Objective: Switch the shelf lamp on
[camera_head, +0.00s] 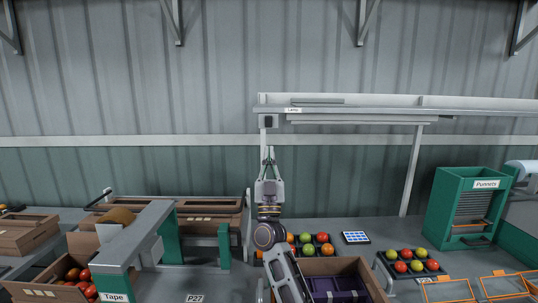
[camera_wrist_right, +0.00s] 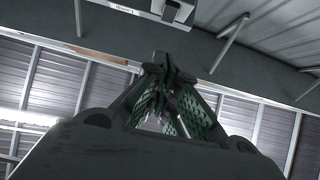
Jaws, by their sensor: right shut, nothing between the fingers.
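The shelf lamp (camera_head: 355,118) is a long pale bar under the raised shelf, with no clear glow on it. A label reading Lamp (camera_head: 293,110) is on the shelf's front edge. A small dark switch box (camera_head: 268,121) hangs under the shelf's left end; it also shows in the right wrist view (camera_wrist_right: 172,12). My right gripper (camera_head: 268,150) points up, shut and empty, below the switch box with a gap between them. Its closed fingertips show in the right wrist view (camera_wrist_right: 166,65). The switch's rocker position cannot be made out. My left gripper is not in view.
The shelf (camera_head: 350,109) stands on thin posts (camera_head: 412,170) at the back of the bench. Tomato trays (camera_head: 410,262), a cardboard box (camera_head: 372,285) and a green Punnets dispenser (camera_head: 460,205) stand to the right. A tape machine (camera_head: 120,255) stands left.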

